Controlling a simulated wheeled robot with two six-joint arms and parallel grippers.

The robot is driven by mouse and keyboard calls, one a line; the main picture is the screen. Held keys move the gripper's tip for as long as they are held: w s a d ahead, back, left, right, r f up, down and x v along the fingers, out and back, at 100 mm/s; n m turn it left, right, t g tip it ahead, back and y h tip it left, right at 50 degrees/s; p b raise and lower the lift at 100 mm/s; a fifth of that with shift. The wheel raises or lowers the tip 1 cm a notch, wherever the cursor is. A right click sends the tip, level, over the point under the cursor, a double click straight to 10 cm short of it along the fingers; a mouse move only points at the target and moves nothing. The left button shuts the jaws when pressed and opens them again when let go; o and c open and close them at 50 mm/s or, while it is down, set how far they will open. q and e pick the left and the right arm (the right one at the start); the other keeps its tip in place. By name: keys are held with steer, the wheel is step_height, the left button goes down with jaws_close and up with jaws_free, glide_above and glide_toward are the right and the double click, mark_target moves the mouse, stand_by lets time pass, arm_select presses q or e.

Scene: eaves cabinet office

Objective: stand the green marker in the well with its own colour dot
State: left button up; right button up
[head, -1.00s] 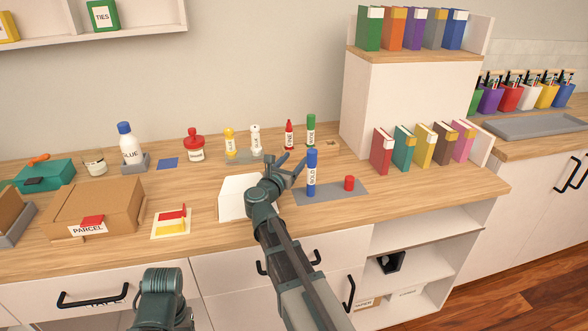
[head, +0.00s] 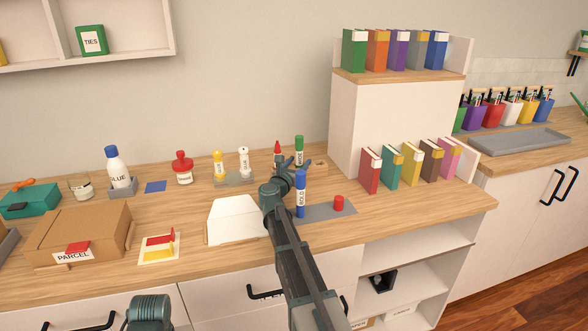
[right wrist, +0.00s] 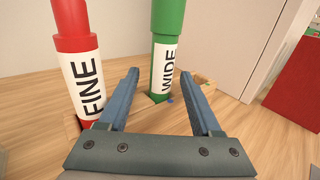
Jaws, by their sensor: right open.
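The green marker (head: 299,150), labelled WIDE, stands upright at the back of the counter in a wooden block (head: 318,166). In the right wrist view the green marker (right wrist: 166,55) rises just beyond and between my open fingertips, with nothing held. A small blue dot (right wrist: 170,100) shows on the block by its base. The red marker (right wrist: 78,60), labelled FINE, stands to the left, outside my left finger. My right gripper (head: 286,163) is low in front of both markers. A blue marker (head: 300,197), labelled BOLD, stands on a grey mat (head: 322,212). My left gripper does not show.
A red cap (head: 338,203) lies on the mat. A white sloped box (head: 232,220) stands left of my right arm. Yellow and white bottles stand behind it on a grey tray (head: 236,180). A white shelf unit with books (head: 398,120) rises at the right.

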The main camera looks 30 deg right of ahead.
steer(key=shift+w+d, duration=0.25)
steer(key=shift+d, duration=0.1)
jaws_close()
